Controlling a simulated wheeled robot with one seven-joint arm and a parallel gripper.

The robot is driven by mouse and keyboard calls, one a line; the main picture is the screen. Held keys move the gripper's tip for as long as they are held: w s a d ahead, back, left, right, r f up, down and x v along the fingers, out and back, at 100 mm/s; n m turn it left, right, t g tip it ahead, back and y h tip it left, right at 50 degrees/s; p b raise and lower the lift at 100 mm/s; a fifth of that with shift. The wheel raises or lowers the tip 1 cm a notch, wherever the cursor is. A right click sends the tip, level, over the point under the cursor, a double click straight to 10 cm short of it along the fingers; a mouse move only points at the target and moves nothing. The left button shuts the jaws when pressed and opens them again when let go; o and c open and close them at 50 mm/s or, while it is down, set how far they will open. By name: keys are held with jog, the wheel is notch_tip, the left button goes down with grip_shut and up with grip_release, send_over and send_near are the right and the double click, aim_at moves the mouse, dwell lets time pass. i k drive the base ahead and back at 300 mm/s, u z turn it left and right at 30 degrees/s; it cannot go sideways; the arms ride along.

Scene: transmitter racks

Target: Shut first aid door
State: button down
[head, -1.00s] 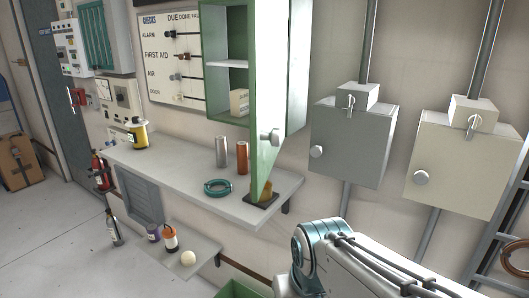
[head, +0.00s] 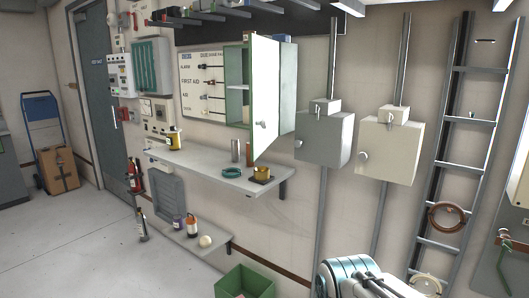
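The first aid cabinet is a green wall box (head: 236,88) above the shelf, beside a board with a FIRST AID label. Its door (head: 266,98) stands wide open, swung out from the wall, with a pale outer face and a small round knob (head: 263,124). Part of the inside shows to the left of the door. My arm shows only at the bottom right edge, well below and apart from the door. My gripper is out of the picture.
A wall shelf (head: 215,171) below the door holds a yellow can (head: 174,139), cylinders, a teal ring and a brass-coloured item (head: 262,172). Grey (head: 325,138) and cream (head: 390,150) boxes hang to the right. A green crate (head: 245,283) sits low in front.

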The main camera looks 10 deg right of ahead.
aim_at(263, 52)
jog(key=z, duration=0.3)
jog(key=i, duration=0.9)
jog(key=u, duration=0.1)
